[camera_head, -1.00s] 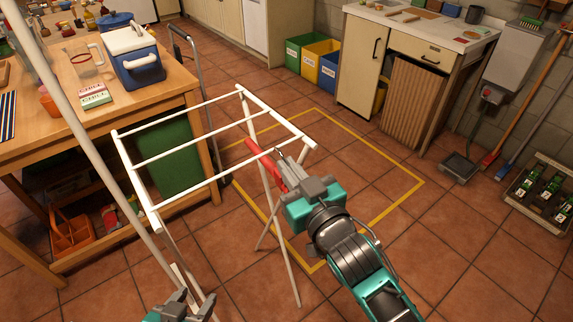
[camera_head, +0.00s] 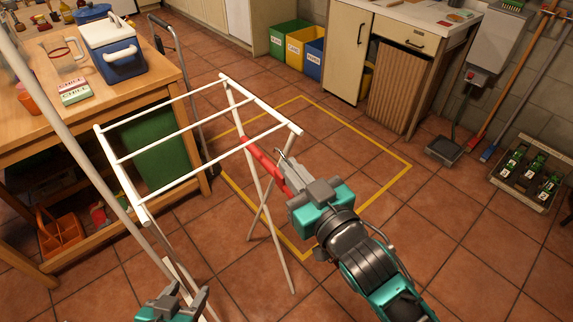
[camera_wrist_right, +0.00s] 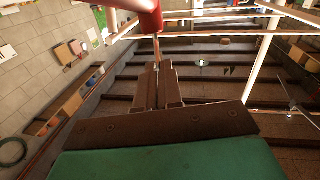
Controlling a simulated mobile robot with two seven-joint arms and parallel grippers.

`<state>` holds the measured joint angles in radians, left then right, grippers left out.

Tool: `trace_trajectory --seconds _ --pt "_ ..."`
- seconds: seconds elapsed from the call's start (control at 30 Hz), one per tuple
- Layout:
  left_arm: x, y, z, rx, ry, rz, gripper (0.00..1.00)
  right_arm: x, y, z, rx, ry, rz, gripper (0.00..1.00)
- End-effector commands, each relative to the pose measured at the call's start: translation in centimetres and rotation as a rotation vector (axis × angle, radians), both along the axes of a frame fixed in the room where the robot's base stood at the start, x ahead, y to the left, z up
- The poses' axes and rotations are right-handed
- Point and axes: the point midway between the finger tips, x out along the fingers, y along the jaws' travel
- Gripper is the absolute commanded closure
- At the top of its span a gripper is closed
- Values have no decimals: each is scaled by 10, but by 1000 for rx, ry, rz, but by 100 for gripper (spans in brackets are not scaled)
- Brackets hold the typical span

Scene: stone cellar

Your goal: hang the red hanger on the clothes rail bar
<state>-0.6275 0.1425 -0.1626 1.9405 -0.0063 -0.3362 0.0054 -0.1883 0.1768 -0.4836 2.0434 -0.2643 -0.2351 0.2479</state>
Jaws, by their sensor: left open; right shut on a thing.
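The white clothes rail (camera_head: 268,105) is an open frame with several parallel bars on crossed legs, left of centre in the head view. The red hanger (camera_head: 262,160) is beside its right end, its far end overlapping the frame's near right part; I cannot tell if they touch. My right gripper (camera_head: 288,178) is shut on the hanger, with a thin metal hook showing near the fingers. In the right wrist view the red hanger (camera_wrist_right: 150,20) is at the top, just beyond the closed fingers (camera_wrist_right: 156,70).
A wooden table (camera_head: 150,98) with a blue and white cooler (camera_head: 115,50) stands close to the left of the rail. A yellow floor outline (camera_head: 385,192) lies under and right of it. A crate of bottles (camera_head: 530,172) is far right. Floor between is clear.

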Motion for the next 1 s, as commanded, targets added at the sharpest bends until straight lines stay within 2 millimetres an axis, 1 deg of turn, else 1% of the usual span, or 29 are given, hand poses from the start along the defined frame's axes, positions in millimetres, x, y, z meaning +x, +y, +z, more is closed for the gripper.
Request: trace_trajectory --seconds 1.0 --pt "1 0 1 0 -2 -1 43 -67 -48 -1 -1 2 0 100"
